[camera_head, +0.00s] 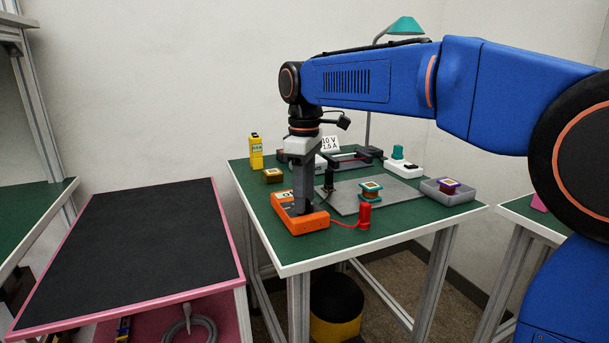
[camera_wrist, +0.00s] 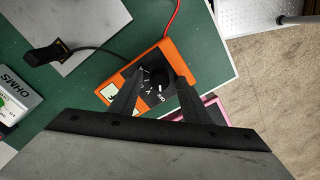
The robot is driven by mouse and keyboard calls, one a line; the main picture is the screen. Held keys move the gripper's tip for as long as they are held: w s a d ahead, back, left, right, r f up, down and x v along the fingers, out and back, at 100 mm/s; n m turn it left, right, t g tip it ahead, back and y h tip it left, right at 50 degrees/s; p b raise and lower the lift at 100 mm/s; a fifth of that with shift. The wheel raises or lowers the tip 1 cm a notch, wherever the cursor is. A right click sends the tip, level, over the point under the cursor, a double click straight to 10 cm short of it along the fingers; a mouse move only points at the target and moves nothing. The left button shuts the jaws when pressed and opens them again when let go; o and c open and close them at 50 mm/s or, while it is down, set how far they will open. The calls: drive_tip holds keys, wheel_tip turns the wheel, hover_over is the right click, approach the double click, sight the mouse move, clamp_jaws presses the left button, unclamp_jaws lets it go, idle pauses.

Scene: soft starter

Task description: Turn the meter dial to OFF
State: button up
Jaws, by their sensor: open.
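The meter is an orange box (camera_head: 289,222) at the front left corner of the green bench; it also shows in the wrist view (camera_wrist: 112,92). Its black dial (camera_wrist: 160,77) has a white mark near its lower edge and white labels beside it, one seeming to read OFF. Which label the mark points to is too small to tell. My gripper (camera_head: 304,208) points down over the meter. In the wrist view its open fingers (camera_wrist: 159,74) stand on either side of the dial; whether they touch it cannot be told. In the head view the gripper hides the dial.
A red probe (camera_head: 364,215) with a red lead stands right of the meter, and a black probe (camera_head: 328,180) stands behind it. A grey plate (camera_head: 399,194), a grey tray (camera_head: 462,199) and a yellow tester (camera_head: 256,154) share the bench. A black-topped cart (camera_head: 140,240) stands left.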

wheel_tip(320, 180, up, 17)
idle(0.5)
drive_tip(key=s+d+f+m+t, duration=0.1)
drive_tip(key=s+d+f+m, duration=0.2)
drive_tip(key=s+d+f, duration=0.4)
drive_tip(key=s+d+f+m+t, duration=0.1)
drive_tip(key=s+d+f+m, duration=0.35)
drive_tip(key=d, duration=0.45)
drive_tip(key=s+d+f+m+t, duration=0.1)
drive_tip(key=s+d+f+m, duration=0.2)
drive_tip(key=s+f, duration=0.5)
drive_tip(key=s+d+f+m+t, duration=0.1)
drive_tip(key=s+d+f+m, duration=0.2)
drive_tip(key=f, duration=1.1)
drive_tip(key=s+d, duration=0.3)
drive_tip(key=s, duration=0.2)
drive_tip(key=shift+f+t, duration=0.25)
drive_tip(key=shift+t, duration=0.15)
drive_tip(key=shift+d, duration=0.1)
